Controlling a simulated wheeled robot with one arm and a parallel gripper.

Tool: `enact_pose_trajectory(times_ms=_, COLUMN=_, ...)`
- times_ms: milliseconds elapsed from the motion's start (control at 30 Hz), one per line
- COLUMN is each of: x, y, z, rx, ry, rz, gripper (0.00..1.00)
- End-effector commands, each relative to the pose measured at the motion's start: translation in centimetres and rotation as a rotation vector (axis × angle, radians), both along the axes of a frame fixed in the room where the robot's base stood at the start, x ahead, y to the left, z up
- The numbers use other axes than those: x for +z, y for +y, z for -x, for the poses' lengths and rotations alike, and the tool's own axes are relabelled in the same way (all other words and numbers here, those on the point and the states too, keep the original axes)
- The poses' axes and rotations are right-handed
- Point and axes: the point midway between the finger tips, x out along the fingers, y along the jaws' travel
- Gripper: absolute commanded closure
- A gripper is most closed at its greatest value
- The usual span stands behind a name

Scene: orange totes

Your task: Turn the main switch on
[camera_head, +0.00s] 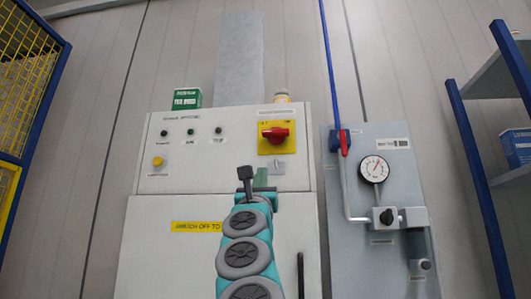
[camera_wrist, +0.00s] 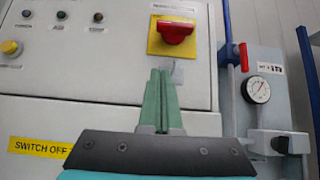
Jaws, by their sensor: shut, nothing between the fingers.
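The main switch (camera_head: 275,134) is a red rotary handle on a yellow square plate, on the upper right of a light grey control cabinet (camera_head: 160,210). Its handle lies roughly horizontal in the head view. In the wrist view the red handle (camera_wrist: 176,31) is at the top centre. My gripper (camera_head: 262,178) is in front of the cabinet, below the switch and slightly left of it. In the wrist view my gripper's green fingers (camera_wrist: 160,75) are together, empty, and point up toward the plate's lower edge. They appear apart from the handle.
Several small indicators and a yellow button (camera_head: 158,161) are left on the panel. A gauge (camera_head: 374,169) with pipes and a red-handled valve (camera_head: 344,142) is on a grey board to the right. A green box (camera_head: 187,98) stands on the cabinet. Shelving (camera_head: 490,190) is at far right.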

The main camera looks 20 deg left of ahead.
Motion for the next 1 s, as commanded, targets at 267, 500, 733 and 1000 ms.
enact_pose_trajectory(times_ms=267, x=2.1, y=0.3, z=-1.3, rx=0.000, ry=0.002, rz=-0.008, gripper=1.00)
enact_pose_trajectory(times_ms=500, x=4.2, y=0.8, z=-3.4, rx=-0.001, ry=0.001, rz=-0.005, gripper=1.00)
enact_pose_trajectory(times_ms=733, x=6.1, y=1.3, z=-5.3, rx=0.000, ry=0.002, rz=-0.003, gripper=1.00)
enact_pose_trajectory(times_ms=1000, x=8.8, y=1.6, z=-6.8, rx=0.001, ry=0.000, rz=-0.006, gripper=1.00)
